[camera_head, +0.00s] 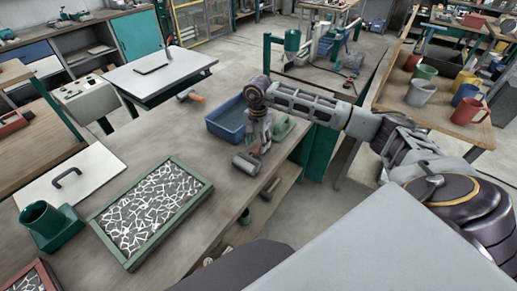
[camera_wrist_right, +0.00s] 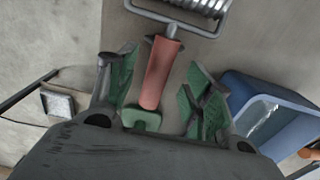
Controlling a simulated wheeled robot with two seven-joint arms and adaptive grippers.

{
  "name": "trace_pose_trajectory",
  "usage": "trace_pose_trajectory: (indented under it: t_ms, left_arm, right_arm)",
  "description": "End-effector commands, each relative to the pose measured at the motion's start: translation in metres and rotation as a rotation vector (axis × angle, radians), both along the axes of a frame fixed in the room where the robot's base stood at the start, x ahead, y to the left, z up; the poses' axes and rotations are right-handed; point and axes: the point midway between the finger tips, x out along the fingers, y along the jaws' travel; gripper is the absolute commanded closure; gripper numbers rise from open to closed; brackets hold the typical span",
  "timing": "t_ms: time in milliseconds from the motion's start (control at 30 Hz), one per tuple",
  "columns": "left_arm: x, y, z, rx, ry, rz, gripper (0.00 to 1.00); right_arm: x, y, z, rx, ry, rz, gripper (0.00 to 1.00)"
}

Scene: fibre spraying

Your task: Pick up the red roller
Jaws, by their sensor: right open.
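The red roller lies on the workbench. In the right wrist view its red handle (camera_wrist_right: 160,72) runs between my open fingers, with a grey wire frame and a ridged metal roller head (camera_wrist_right: 205,6) beyond the fingertips. In the head view its grey roller head (camera_head: 246,163) shows just below my right gripper (camera_head: 258,143), which hides most of the handle. My right gripper (camera_wrist_right: 163,65) is open around the handle, with a green pad on each side; a gap shows on both sides. My left gripper is not in view.
A blue bin (camera_head: 219,128) stands on the bench left of the gripper, close to one finger in the wrist view (camera_wrist_right: 262,92). A green-framed tray (camera_head: 195,201) of white fibres and a green holder (camera_head: 45,222) lie nearer. An orange-handled tool (camera_head: 193,97) lies behind.

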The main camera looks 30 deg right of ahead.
Motion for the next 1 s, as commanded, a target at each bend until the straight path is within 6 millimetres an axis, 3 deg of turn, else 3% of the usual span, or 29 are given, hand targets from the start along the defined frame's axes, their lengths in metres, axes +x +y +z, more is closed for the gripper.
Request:
trace_pose_trajectory:
  t_ms: [400,900,1000]
  left_arm:
    - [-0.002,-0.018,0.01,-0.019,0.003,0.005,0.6]
    - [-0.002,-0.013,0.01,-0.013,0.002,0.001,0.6]
    - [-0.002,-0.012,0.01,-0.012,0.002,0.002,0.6]
  right_arm:
    - [0.001,-0.003,-0.039,-0.001,0.002,0.0,0.49]
    - [0.001,-0.003,-0.04,-0.001,0.001,0.0,0.49]
    - [0.001,-0.003,-0.04,-0.001,0.001,0.0,0.62]
